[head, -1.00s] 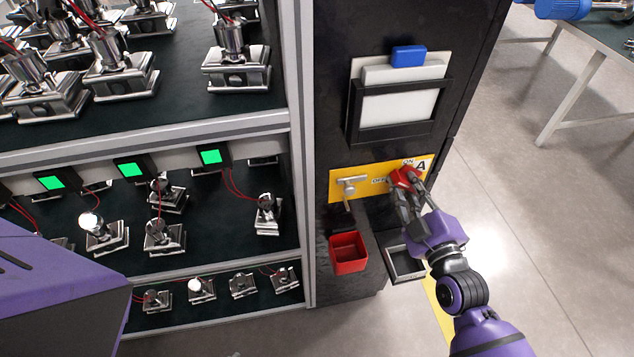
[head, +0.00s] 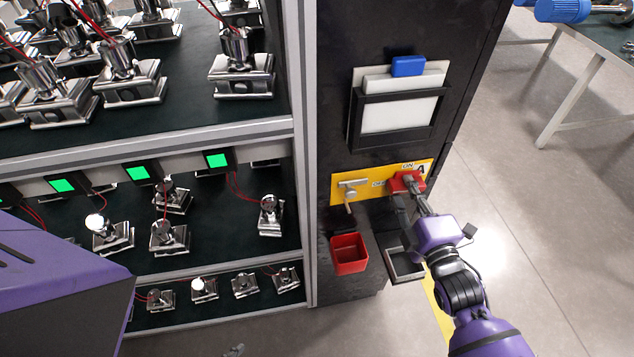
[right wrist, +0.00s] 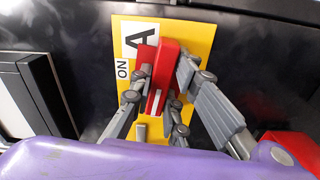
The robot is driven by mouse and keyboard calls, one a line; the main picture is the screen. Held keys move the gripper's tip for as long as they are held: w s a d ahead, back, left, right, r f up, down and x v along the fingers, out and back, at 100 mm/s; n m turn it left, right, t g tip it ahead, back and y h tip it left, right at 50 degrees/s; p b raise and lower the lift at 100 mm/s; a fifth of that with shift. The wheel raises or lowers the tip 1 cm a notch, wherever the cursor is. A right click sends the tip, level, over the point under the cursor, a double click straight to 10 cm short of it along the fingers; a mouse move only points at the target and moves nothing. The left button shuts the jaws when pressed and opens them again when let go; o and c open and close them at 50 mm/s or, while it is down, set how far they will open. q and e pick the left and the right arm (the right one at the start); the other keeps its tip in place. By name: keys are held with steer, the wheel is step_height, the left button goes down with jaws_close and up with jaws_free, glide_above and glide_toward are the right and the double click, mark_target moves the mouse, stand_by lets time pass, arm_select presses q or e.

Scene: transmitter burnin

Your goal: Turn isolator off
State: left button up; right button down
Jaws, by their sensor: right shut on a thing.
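The isolator has a red handle (head: 408,182) on a yellow plate (head: 338,188) on the black cabinet side. An ON label (head: 408,166) is above the handle, an OFF label (head: 378,183) is to its left, and a letter A (head: 421,169) is to its right. My right gripper (head: 411,190) is shut on the handle, with its fingers partly covering it. In the right wrist view the red handle (right wrist: 163,75) sits between the two fingers and lies lengthwise along the plate. My left gripper is not clearly seen; only my purple arm parts show at left.
A metal hasp (head: 350,187) is left of the handle on the plate. A red bin (head: 349,254) and a black-rimmed tray (head: 404,264) are below. A document holder (head: 398,113) is above. The shelf at left holds several metal transmitters and lit green displays (head: 217,160).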

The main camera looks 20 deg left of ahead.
arm_select(q)
steer(key=shift+w+r, duration=0.15)
arm_select(e)
steer(key=shift+r+n, duration=0.1)
steer(key=shift+n, duration=0.2)
arm_select(q)
steer(key=shift+r, duration=0.1)
arm_select(e)
steer(key=shift+w, duration=0.1)
arm_select(q)
steer(key=shift+w+r, duration=0.15)
arm_select(e)
steer(key=shift+n, duration=0.7)
steer(key=c, duration=1.4)
jaws_free()
steer(key=o, duration=0.4)
